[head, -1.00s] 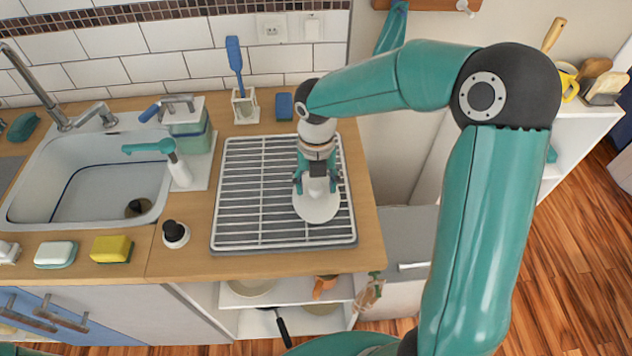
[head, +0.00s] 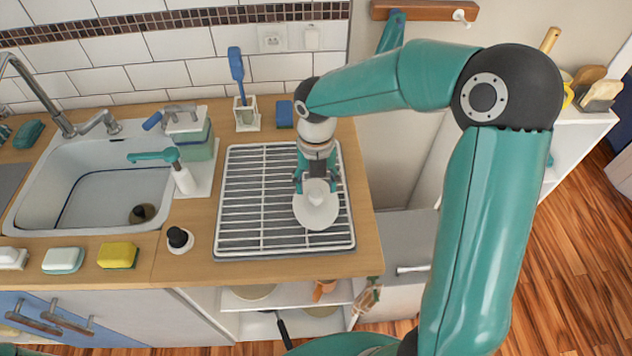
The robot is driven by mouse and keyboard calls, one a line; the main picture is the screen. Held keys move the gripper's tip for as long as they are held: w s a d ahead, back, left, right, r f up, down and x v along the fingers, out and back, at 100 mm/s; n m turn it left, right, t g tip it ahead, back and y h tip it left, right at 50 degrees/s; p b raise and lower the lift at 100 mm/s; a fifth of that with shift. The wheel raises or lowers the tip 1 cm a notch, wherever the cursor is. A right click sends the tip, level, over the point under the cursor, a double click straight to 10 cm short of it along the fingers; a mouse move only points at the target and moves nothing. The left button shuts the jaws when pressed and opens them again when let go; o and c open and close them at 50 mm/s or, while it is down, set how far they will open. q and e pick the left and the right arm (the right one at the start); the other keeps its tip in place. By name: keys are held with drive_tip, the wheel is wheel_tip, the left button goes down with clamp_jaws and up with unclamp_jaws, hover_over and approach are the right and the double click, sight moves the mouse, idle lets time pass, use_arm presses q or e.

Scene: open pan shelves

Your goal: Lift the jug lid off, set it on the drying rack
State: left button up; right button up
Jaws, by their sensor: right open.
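The jug lid (head: 316,212), a white round disc with a knob, lies on the right part of the drying rack (head: 250,222). The rack is a grid of pale bars over a grey tray on the wooden counter. My right gripper (head: 317,184) points down at the back edge of the lid, with its fingers apart on either side of the knob area. It is open; whether a finger touches the lid I cannot tell. I cannot make out the jug for certain. My left gripper is not in view.
A white sink (head: 100,195) lies left of the rack. A brush holder (head: 246,115) and a blue sponge (head: 284,114) sit behind the rack.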

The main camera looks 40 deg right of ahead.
drive_tip(key=shift+r+p, duration=1)
drive_tip(key=shift+r, duration=1.5)
drive_tip(key=shift+r, duration=0.1)
wheel_tip(320, 180, up, 12)
